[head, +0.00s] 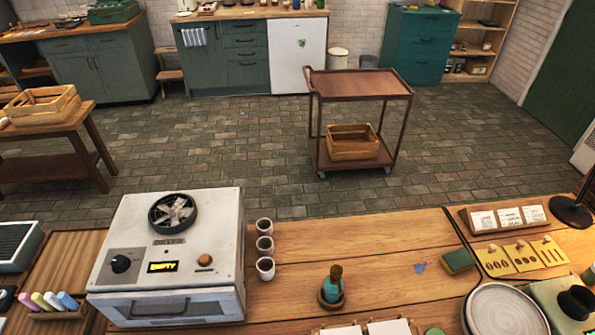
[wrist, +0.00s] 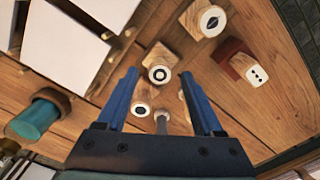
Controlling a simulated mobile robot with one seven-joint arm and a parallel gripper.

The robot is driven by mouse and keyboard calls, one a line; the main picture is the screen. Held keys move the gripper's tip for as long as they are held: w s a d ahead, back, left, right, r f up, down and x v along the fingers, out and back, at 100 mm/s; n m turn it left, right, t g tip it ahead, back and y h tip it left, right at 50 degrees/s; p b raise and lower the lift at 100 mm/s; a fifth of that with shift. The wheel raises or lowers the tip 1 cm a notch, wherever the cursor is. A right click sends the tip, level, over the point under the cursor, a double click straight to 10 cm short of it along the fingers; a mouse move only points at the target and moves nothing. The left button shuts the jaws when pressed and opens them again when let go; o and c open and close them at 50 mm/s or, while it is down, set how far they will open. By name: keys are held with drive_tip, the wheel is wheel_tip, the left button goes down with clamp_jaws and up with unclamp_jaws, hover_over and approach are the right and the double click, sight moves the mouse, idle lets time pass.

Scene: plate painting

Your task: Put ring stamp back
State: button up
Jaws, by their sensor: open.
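My gripper (wrist: 160,72) shows in the wrist view with its two blue fingers spread and nothing gripped. A wooden stamp with a round white face and a dark ring-like mark (wrist: 159,75) shows between the fingertips, apart from both. I cannot tell its exact distance or whether it stands in a holder. Below it, another round-faced piece (wrist: 140,110) with a small dark mark shows between the fingers. A wooden stamp with a leaf-like mark (wrist: 211,20) is above right. A three-dot stamp (wrist: 256,75) is at a red block (wrist: 231,54). The head view does not show my gripper.
In the wrist view, white cards (wrist: 68,45) are at upper left and a teal cylinder (wrist: 36,119) at left.

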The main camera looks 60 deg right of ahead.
wheel_tip(320, 180, up, 9)
idle(0.3)
drive_tip(key=w+d+r+n+t+h, duration=0.15)
drive_tip(key=w+r+t+h, duration=0.45)
drive_tip(key=w+r, duration=1.45)
drive_tip(key=w+a+r+t+y, duration=0.1)
drive_tip(key=w+a+r+t, duration=0.2)
drive_tip(key=r, duration=0.4)
drive_tip(key=w+a+r+t+y, duration=0.1)
drive_tip(key=w+r+t, duration=0.25)
drive_tip(key=r, duration=0.35)
drive_tip(key=s+a+r+n+t+y, duration=0.1)
drive_tip(key=a+r+t, duration=0.3)
drive_tip(key=r, duration=0.8)
drive_tip(key=s+a+r+t, duration=0.1)
drive_tip(key=a+r+t, duration=0.4)
drive_tip(key=r, duration=0.7)
drive_tip(key=s+a+r+t+y, duration=0.1)
drive_tip(key=s+a+r+t, duration=0.2)
drive_tip(key=s+r, duration=0.2)
drive_tip(key=s+a+r+t+y, duration=0.2)
drive_tip(key=s+r, duration=0.3)
drive_tip(key=r, duration=0.4)
drive_tip(key=shift+s+a+n+t, duration=0.25)
drive_tip(key=shift+a+n+t, duration=0.15)
drive_tip(key=shift+a, duration=0.35)
